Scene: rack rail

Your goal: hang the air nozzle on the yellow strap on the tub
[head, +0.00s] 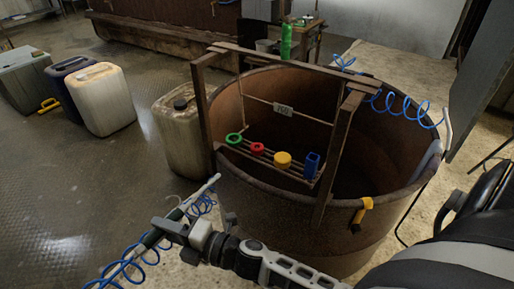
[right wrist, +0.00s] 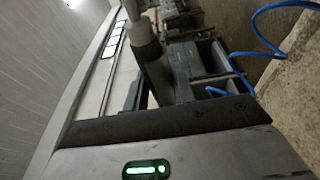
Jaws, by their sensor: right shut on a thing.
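The air nozzle (head: 207,187) is a thin grey wand with a dark green grip and a blue coiled hose. My right gripper (head: 181,228) is shut on its grip, left of the tub and apart from it. The wand tilts up to the right. In the right wrist view the nozzle (right wrist: 151,62) stands in the jaws, its top cut off by the frame edge. The yellow strap (head: 362,210) hangs on the near right outer wall of the rusty tub (head: 265,207), just below the rim. My left gripper is not in view.
A wooden frame (head: 332,157) stands over the tub, with a rack holding a green ring (head: 234,139), red ring (head: 257,149), yellow piece (head: 283,160) and blue block (head: 312,165). A dirty canister (head: 182,125) stands left of the tub. Another blue coil (head: 397,105) hangs over the far rim.

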